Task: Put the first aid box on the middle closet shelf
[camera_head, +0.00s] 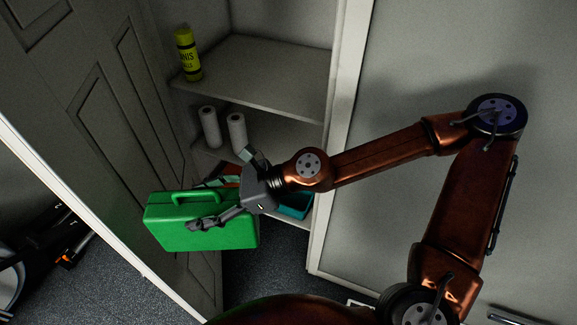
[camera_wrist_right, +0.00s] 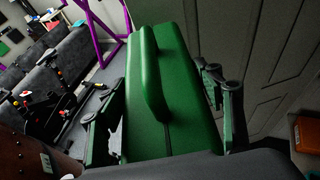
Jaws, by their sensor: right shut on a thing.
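The green first aid box (camera_head: 205,222), with a handle on top, is held in front of the closet opening, a little left of the shelves. My right gripper (camera_head: 207,220) is shut on it; in the right wrist view the fingers stand on both sides of the box (camera_wrist_right: 170,90). The middle closet shelf (camera_head: 204,151) holds two white rolls (camera_head: 210,127) and is partly hidden by my right arm and gripper. The upper shelf (camera_head: 270,75) carries a yellow tennis ball can (camera_head: 187,53). My left gripper is not in view.
A teal bin (camera_head: 296,205) sits low in the closet, partly hidden by my arm. The open panelled door (camera_head: 100,110) stands to the left, close to the box. The white frame (camera_head: 343,110) bounds the closet at right. Gym equipment (camera_wrist_right: 55,110) stands beyond.

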